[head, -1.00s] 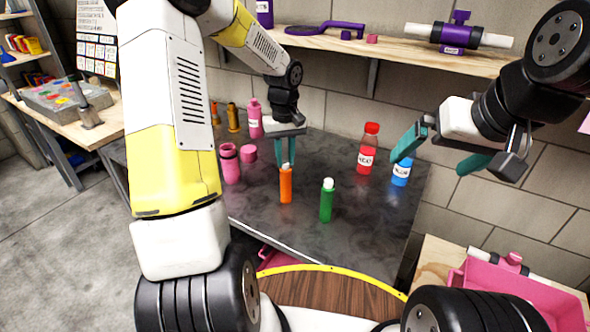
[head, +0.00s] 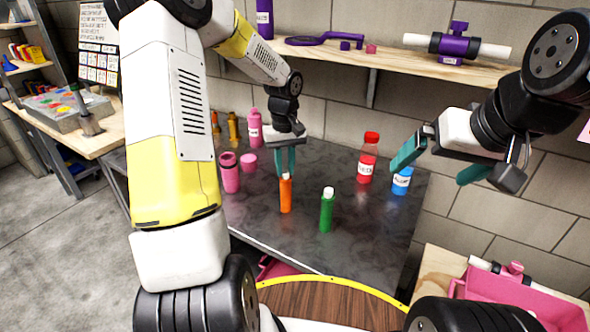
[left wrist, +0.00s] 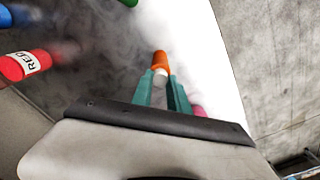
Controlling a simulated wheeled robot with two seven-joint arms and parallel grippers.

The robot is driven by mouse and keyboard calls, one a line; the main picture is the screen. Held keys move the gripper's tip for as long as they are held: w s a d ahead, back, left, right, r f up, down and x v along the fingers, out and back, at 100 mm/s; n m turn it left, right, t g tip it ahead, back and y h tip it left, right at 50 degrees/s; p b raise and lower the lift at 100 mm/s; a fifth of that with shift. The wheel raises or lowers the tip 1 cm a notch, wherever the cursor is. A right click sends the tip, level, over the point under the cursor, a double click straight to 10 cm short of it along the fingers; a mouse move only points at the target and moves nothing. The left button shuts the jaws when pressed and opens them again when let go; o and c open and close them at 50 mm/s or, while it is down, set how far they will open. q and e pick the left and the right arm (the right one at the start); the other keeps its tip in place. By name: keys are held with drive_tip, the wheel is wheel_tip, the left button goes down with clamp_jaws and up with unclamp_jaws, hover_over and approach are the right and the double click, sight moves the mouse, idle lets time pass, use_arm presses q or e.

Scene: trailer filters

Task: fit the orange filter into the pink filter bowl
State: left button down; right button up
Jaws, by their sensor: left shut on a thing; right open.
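The orange filter (head: 285,196) stands upright on the dark table, its white top up. My left gripper (head: 286,172) comes down from above and is shut on its white top; in the left wrist view the teal fingers (left wrist: 164,92) close on the white end of the orange filter (left wrist: 161,60). The pink filter bowl (head: 230,174) stands open-topped on the table, left of the orange filter. A pink round cap (head: 248,162) lies just behind the bowl. My right gripper (head: 436,166) is open and empty, above the table's right edge.
A green filter (head: 327,210) stands right of the orange one. Red (head: 367,160) and blue (head: 401,182) bottles stand at the back right, a pink bottle (head: 254,128) at the back left. A shelf (head: 400,62) runs above. A pink bin (head: 520,298) is at lower right.

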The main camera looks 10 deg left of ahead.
use_arm(q)
drive_tip(key=shift+r, duration=0.1)
wheel_tip(320, 180, up, 4)
drive_tip(key=shift+f, duration=0.2)
drive_tip(key=s+d, duration=0.4)
drive_tip(key=s, duration=0.3)
drive_tip(key=s+d+r, duration=0.1)
drive_tip(key=s+d, duration=0.3)
drive_tip(key=s, duration=0.3)
drive_tip(key=shift+r, duration=0.1)
